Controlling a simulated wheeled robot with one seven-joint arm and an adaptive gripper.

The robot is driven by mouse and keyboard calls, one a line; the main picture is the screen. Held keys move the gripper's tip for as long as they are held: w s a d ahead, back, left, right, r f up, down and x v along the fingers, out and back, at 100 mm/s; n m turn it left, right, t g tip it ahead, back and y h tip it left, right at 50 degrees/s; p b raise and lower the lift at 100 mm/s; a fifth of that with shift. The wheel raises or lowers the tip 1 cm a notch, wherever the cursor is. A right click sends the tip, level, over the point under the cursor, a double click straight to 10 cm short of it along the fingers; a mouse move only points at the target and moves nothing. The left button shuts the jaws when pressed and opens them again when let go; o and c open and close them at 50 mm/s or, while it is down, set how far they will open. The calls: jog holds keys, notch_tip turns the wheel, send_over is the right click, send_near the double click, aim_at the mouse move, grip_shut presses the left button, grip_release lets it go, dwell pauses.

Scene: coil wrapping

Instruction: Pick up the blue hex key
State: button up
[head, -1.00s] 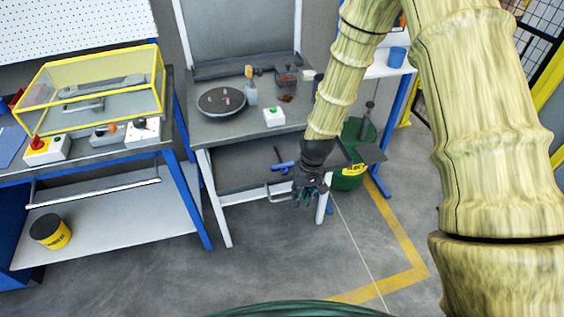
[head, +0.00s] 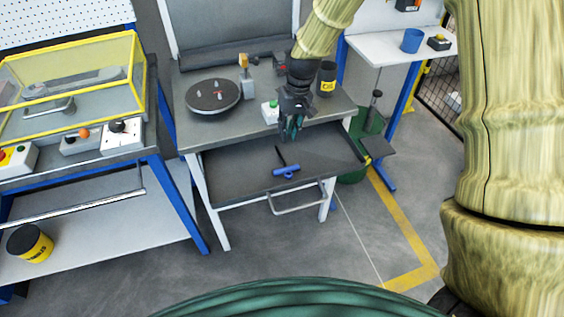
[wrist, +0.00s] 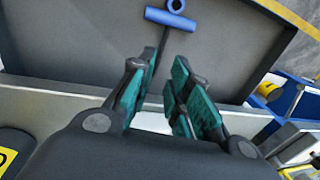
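The blue hex key (head: 286,173) lies in an open grey drawer (head: 235,177) below the middle workbench. It has a blue T-shaped handle with a ring and a dark shaft. In the wrist view its blue handle (wrist: 170,20) shows at the top, and its dark shaft runs down towards the space between my fingers. My gripper (head: 291,132) is above the drawer's back part, near the bench front edge, apart from the key. In the wrist view its teal finger pads (wrist: 160,97) stand apart with nothing between them.
The bench top (head: 250,125) above the drawer holds a dark round turntable (head: 213,96), a white box with a green button (head: 270,111) and a black can (head: 327,79). The drawer handle (head: 297,203) sticks out in front. A green bin (head: 367,130) stands to the right.

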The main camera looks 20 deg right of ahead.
aim_at(281, 158)
jog(key=f, duration=0.2)
jog(key=a+f+p, duration=0.1)
jog(key=f, duration=0.1)
jog(key=shift+f, duration=0.35)
jog(key=shift+s+a+f, duration=0.1)
jog(key=shift+f, duration=0.3)
jog(key=shift+a+f+p, duration=0.2)
jog(key=shift+f+p, duration=0.3)
jog(key=shift+f, duration=0.65)
jog(key=shift+a+f+p, duration=0.15)
jog(key=shift+f+p, duration=0.3)
jog(key=shift+f, duration=0.7)
grip_shut()
